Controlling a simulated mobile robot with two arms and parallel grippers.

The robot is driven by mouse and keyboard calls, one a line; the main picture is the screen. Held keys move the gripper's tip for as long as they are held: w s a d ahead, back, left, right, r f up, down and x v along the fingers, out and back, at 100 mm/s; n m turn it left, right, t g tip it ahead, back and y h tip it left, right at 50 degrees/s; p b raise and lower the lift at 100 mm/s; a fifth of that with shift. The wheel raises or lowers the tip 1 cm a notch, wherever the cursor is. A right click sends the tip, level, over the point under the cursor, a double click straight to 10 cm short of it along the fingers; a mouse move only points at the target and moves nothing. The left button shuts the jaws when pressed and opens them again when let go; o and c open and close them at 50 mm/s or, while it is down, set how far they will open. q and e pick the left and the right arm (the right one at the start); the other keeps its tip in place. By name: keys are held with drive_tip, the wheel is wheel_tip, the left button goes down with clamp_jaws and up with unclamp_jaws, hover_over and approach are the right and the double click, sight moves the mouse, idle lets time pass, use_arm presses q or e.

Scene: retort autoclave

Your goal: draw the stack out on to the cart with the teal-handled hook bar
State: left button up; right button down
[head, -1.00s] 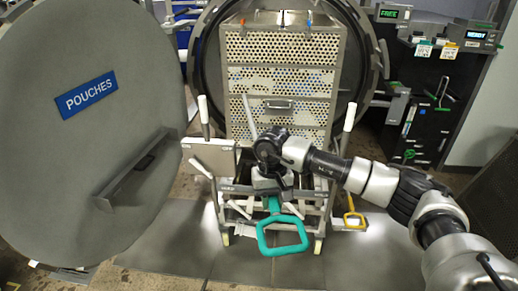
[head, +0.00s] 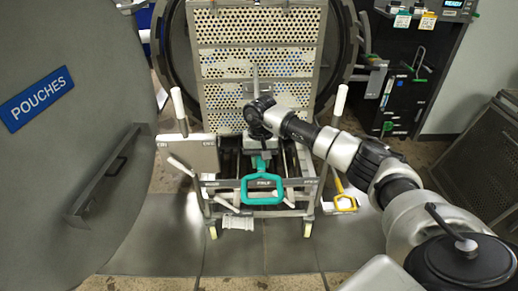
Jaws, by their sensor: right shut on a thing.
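The stack (head: 262,63) of perforated metal trays stands upright in the mouth of the round retort, above the far end of the cart. The cart (head: 291,212) stands in front, with white upright grips on both sides. The hook bar's teal loop handle (head: 245,191) hangs over the cart's near end. My right gripper (head: 261,150) is shut on the hook bar just above the loop, over the middle of the cart. A thin grey rod rises behind the gripper against the stack's front. Whether the hook is engaged is hidden. My left gripper is out of view.
The large open door (head: 65,150) with its POUCHES sign fills the left. A yellow-handled tool (head: 346,203) hangs at the cart's right side. A black cabinet (head: 408,85) stands back right, with a perforated panel (head: 482,160) below. Grey floor in front is clear.

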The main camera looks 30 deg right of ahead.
sight(262, 168)
drive_tip(key=s+a+p, duration=0.1)
drive_tip(key=p, duration=0.1)
drive_tip(key=s+a+p, duration=0.1)
drive_tip(key=s+p, duration=0.1)
drive_tip(key=s+a+r+p, duration=0.1)
drive_tip(key=s+p, duration=0.1)
drive_tip(key=shift+r, duration=0.1)
drive_tip(key=s+a+p, duration=0.1)
drive_tip(key=s+a, duration=0.3)
drive_tip(key=s, duration=0.2)
drive_tip(key=shift+s+f, duration=0.25)
drive_tip(key=shift+f, duration=0.2)
